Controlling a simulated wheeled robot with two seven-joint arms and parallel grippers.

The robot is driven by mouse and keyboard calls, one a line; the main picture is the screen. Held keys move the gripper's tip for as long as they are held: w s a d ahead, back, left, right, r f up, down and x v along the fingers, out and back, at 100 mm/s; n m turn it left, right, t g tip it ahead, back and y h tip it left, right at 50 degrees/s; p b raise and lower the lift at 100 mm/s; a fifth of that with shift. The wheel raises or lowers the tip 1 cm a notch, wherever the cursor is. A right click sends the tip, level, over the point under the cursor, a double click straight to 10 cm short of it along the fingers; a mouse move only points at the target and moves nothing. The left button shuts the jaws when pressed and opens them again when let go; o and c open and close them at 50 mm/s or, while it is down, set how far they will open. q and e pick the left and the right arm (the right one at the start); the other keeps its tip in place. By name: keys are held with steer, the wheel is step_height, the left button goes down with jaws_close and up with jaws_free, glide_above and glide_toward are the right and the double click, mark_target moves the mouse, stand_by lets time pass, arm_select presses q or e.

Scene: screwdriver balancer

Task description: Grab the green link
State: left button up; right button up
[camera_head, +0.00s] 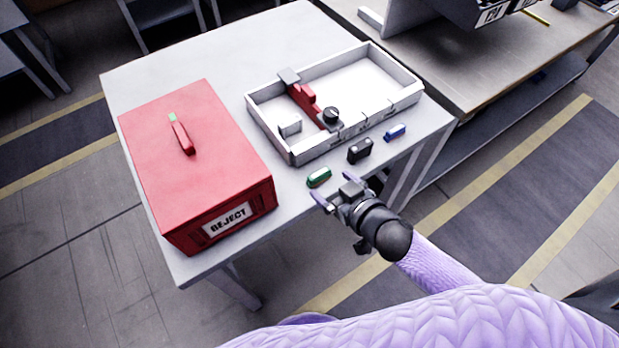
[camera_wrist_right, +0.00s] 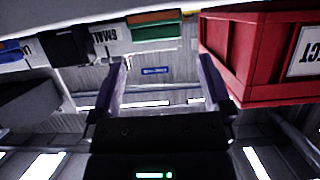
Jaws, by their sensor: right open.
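My left gripper is not in view.
A red REJECT box (camera_head: 208,140) stands left of the link. A white tray (camera_head: 290,155) with a red tool lies behind it. A black block (camera_head: 360,151) and a blue block (camera_head: 395,132) lie to the right along the table (camera_head: 190,268).

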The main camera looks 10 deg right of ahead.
mark_target(319, 173)
steer(key=b+x, duration=0.2)
steer(key=x, duration=0.4)
steer(key=shift+w+d+f, duration=0.15)
steer(key=shift+f, duration=0.1)
steer(key=shift+w, duration=0.25)
